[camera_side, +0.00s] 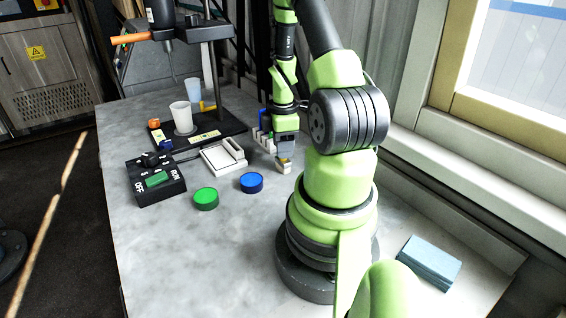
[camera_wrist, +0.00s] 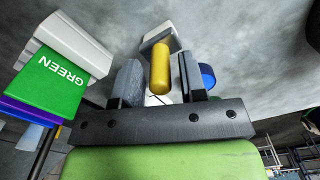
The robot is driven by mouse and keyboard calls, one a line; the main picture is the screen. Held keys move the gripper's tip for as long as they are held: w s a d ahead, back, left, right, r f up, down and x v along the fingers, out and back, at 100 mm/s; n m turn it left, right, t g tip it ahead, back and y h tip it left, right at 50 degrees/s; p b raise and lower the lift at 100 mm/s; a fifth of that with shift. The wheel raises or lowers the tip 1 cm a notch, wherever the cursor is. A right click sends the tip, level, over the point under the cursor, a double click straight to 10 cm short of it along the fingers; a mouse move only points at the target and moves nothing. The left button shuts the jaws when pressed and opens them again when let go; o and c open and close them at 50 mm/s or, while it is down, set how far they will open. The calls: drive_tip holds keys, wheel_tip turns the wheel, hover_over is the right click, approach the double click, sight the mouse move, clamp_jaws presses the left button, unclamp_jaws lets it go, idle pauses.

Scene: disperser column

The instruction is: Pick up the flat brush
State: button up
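My gripper (camera_side: 286,148) points down low over the table, just left of my arm's base in the side view. In the wrist view my gripper (camera_wrist: 161,78) has its two grey fingers apart. A yellow rounded handle (camera_wrist: 160,66) stands between them, with a visible gap on each side. A pale block (camera_wrist: 158,37) lies beyond the handle and seems to belong to it; I take the two as the flat brush. In the side view the flat brush (camera_side: 284,167) is a small pale and yellow piece under the fingertips, mostly hidden. I cannot tell whether it touches the table.
A green block marked GREEN (camera_wrist: 52,84) with a white top stands close left of my fingers. Blue (camera_side: 251,182) and green (camera_side: 206,198) round lids lie nearby. A white tray (camera_side: 223,156), black switch box (camera_side: 156,180) and disperser stand (camera_side: 200,136) are further left.

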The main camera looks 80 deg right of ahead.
clamp_jaws()
drive_tip(key=shift+r, duration=0.15)
wheel_tip(320, 180, up, 10)
drive_tip(key=shift+f, duration=0.1)
idle(0.3)
